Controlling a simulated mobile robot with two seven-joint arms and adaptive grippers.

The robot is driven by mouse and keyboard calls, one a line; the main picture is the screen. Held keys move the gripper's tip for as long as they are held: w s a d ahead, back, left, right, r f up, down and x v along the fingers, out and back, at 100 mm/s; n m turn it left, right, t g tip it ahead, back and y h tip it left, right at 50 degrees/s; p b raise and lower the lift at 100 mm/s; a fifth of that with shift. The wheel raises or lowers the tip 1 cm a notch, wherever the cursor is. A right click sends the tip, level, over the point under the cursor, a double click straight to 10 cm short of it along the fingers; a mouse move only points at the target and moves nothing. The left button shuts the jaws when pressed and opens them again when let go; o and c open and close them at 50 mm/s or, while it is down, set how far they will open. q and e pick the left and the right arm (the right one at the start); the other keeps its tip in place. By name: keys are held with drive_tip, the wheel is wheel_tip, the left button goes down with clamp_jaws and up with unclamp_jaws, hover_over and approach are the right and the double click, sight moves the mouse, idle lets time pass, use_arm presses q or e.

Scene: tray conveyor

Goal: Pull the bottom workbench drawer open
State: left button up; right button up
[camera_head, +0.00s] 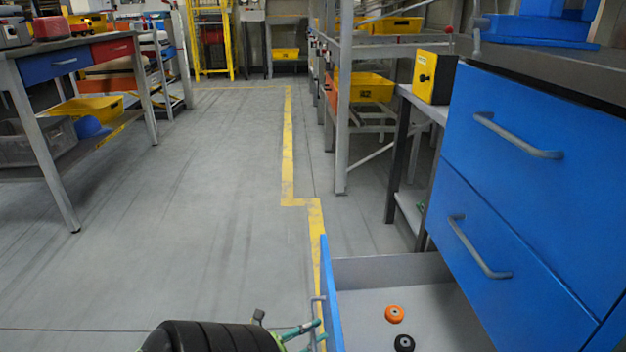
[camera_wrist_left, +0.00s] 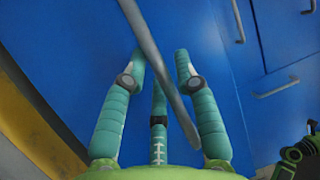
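The bottom drawer of the blue workbench stands pulled out. Its blue front panel (camera_head: 331,300) is seen nearly edge-on in the head view, with its grey inside (camera_head: 445,312) exposed. My left gripper (camera_head: 312,331) is at the outer side of this panel, at the bottom edge of the head view. In the left wrist view its teal fingers (camera_wrist_left: 158,70) bend inward around the grey bar handle (camera_wrist_left: 150,45), which runs between them. They look shut on it, though the contact is partly hidden.
An orange round piece (camera_head: 394,314) and a black one (camera_head: 404,343) lie in the drawer. Two closed blue drawers (camera_head: 535,120) with grey handles are above. A yellow box (camera_head: 432,77) sits on the bench beyond. The floor to the left (camera_head: 200,220) is clear.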

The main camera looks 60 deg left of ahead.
use_arm(q)
drive_tip(key=s+f, duration=0.2)
drive_tip(key=s, duration=0.9)
drive_tip(key=shift+s, duration=0.35)
drive_tip(key=shift+d+f, duration=0.1)
